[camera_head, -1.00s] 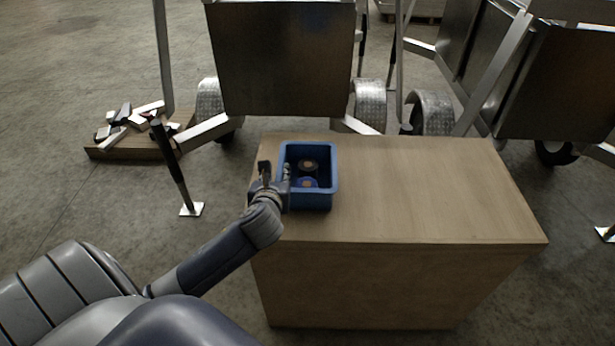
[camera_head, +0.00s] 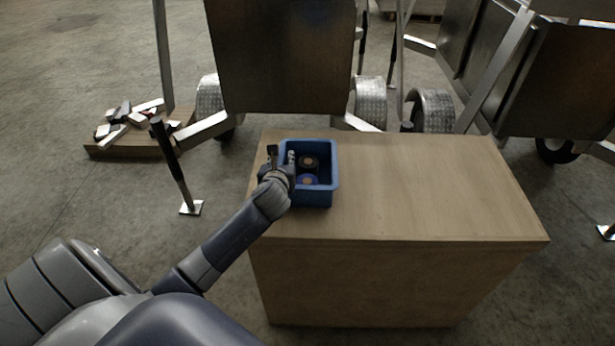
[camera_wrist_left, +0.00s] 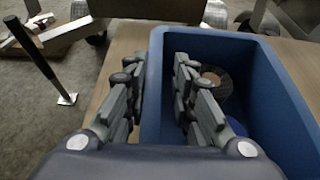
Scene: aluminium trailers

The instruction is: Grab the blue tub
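The blue tub (camera_head: 322,201) stands upright on the left end of the wooden box. Two round spool-like items (camera_head: 309,163) lie inside it, one dark and one blue. My left gripper (camera_head: 282,154) is at the tub's left wall. In the left wrist view the left gripper (camera_wrist_left: 152,82) is open, with one finger outside the tub's left wall and the other inside. The blue tub's rim (camera_wrist_left: 222,34) runs between and beyond the fingers. I cannot see contact between the fingers and the wall. My right gripper is not in view.
The wooden box top (camera_head: 425,185) is clear to the right of the tub. Metal trailers (camera_head: 282,60) stand behind it. A low wooden pallet with metal offcuts (camera_head: 130,125) and a black-handled post (camera_head: 175,170) are at the left.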

